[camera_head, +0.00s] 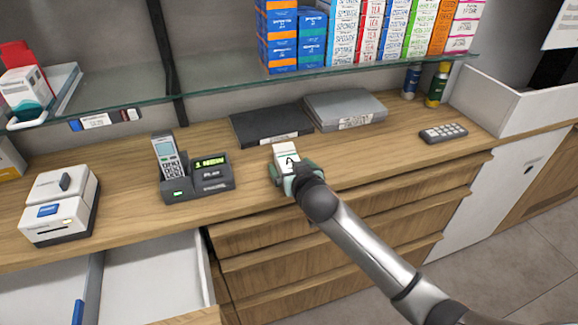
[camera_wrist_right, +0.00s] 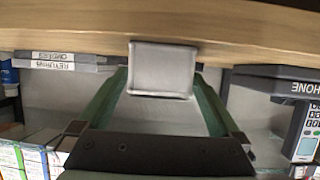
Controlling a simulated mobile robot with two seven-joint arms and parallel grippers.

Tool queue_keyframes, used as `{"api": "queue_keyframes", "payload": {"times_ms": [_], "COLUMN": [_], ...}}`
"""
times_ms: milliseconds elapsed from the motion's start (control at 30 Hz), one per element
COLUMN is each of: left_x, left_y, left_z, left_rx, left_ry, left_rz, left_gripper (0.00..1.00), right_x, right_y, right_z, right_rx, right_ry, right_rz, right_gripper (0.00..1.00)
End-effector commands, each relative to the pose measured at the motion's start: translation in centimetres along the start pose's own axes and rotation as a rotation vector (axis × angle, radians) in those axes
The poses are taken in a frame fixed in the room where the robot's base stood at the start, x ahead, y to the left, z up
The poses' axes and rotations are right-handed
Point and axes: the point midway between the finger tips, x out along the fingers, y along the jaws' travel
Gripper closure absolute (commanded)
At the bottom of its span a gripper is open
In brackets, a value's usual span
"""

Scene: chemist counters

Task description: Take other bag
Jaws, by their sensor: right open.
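A small white bag (camera_head: 285,153) with a dark mark on its front stands on the wooden counter, in the middle of the head view. My right gripper (camera_head: 293,175) is at its near side and hides its lower part. In the right wrist view, a pale, box-like shape that looks like the bag (camera_wrist_right: 163,66) lies between the tips of the green fingers. My right gripper (camera_wrist_right: 162,80) is open, with a gap showing on each side of the bag. No second bag can be made out. My left gripper is not in view.
A phone dock (camera_head: 198,180) stands left of the bag. A black folder (camera_head: 270,124) and a grey folder (camera_head: 345,108) lie behind it. A white card machine (camera_head: 60,207) is far left, beside an open drawer (camera_head: 160,270). A glass shelf of boxes hangs above. The counter to the right is mostly clear.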

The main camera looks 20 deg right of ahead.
Motion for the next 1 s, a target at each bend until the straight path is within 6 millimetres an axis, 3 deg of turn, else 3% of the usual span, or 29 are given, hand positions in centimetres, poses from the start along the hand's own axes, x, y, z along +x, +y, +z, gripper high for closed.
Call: {"api": "queue_keyframes", "payload": {"times_ms": [267,600,1000], "left_x": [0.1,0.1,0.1], "left_y": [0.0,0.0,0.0], "left_z": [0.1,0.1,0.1], "left_rx": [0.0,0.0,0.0], "left_ry": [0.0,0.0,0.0], "left_rz": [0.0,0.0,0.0], "left_gripper": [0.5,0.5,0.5], "right_x": [3.1,3.5,3.5], "right_y": [0.2,0.1,0.1], "right_z": [0.0,0.0,0.0], "right_rx": [0.0,0.0,0.0], "right_ry": [0.0,0.0,0.0], "right_rz": [0.001,0.0,0.0], "right_gripper": [0.0,0.01,0.46]}}
